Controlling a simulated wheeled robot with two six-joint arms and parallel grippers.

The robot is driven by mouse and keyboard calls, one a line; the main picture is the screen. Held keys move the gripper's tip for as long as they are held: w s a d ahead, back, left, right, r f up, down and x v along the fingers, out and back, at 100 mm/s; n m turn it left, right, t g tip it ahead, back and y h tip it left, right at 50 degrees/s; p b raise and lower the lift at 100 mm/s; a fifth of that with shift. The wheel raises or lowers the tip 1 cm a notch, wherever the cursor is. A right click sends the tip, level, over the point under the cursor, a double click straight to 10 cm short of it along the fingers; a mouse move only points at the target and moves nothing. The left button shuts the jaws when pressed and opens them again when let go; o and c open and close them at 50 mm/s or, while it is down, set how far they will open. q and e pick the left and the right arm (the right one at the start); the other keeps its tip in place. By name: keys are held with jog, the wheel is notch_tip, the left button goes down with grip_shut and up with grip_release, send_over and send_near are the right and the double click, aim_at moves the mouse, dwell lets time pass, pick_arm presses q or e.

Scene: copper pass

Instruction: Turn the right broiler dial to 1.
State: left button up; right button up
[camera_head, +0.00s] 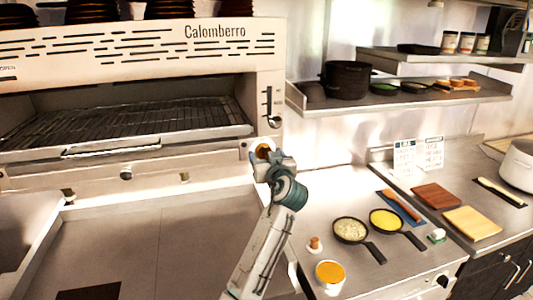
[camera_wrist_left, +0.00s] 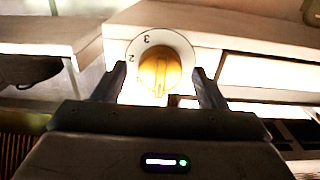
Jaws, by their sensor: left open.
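The right broiler dial (camera_head: 263,150) is a round orange-yellow knob on a white ring, at the right end of the broiler's lower front. In the left wrist view the dial (camera_wrist_left: 160,72) faces me, with the numbers 3 and 2 at the upper left of its ring. The knob's raised grip runs roughly up and down in that picture. My left gripper (camera_head: 266,163) is at the dial. Its open fingers (camera_wrist_left: 160,84) stand on either side of the knob, with visible gaps. The rest of the ring is partly hidden. My right gripper is out of view.
The broiler (camera_head: 215,55) has a grill rack (camera_head: 130,125) and a lever (camera_head: 268,105) above the dial. The counter right of my arm holds two pans (camera_head: 350,230), an orange-filled cup (camera_head: 330,273) and cutting boards (camera_head: 437,196). A shelf (camera_head: 400,103) with a black pot (camera_head: 345,78) hangs above.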

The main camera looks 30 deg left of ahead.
pick_arm(q)
jog(key=c, duration=1)
jog(key=shift+m, duration=0.5)
jog(key=m+p, duration=0.1)
jog(key=m, duration=0.7)
jog(key=shift+m, duration=0.6)
